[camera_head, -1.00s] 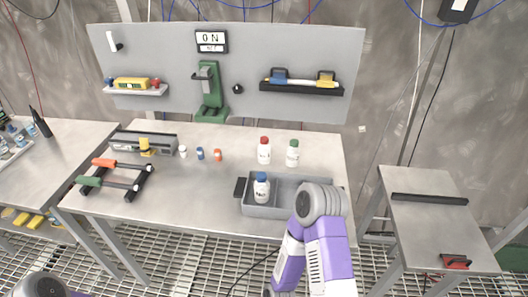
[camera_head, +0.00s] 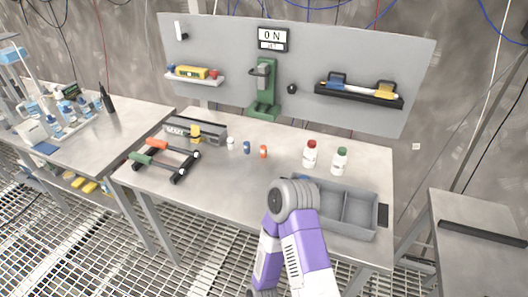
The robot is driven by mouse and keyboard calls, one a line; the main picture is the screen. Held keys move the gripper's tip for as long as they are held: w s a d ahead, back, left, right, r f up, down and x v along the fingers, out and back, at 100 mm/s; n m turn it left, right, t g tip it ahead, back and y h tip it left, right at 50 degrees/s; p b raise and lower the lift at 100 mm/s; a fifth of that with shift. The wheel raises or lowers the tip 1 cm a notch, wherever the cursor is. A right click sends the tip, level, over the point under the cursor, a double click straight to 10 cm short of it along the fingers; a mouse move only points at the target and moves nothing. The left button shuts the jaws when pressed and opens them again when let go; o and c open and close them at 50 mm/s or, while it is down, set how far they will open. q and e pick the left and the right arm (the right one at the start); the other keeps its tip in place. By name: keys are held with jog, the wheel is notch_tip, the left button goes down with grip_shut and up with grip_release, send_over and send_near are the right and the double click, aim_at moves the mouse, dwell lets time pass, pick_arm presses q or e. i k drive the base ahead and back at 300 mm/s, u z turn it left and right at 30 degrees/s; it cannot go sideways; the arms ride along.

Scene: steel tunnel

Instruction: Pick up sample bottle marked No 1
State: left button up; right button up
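A white bottle with a red cap (camera_head: 310,153) and a white bottle with a green cap (camera_head: 339,161) stand upright on the middle table (camera_head: 215,180), towards its right side. Their label marks are too small to read, so I cannot tell which is No 1. A grey two-part tray (camera_head: 358,214) lies in front of them. A bit of blue (camera_head: 304,178) shows at its left end, mostly hidden behind my purple and grey arm. That arm rises from the bottom of the picture and covers the tray's left part. Neither gripper's fingers show.
An orange-and-green-handled black frame (camera_head: 165,160), a grey box (camera_head: 195,130) and several small capped vials (camera_head: 247,147) are on the table's left. A green stand (camera_head: 263,90) is at the back. Side tables flank it left (camera_head: 75,140) and right (camera_head: 480,260). The table's front-left is clear.

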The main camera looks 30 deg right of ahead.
aim_at(310, 153)
jog(key=u, duration=1.9)
jog(key=k, duration=0.9)
jog(key=z, duration=1.85)
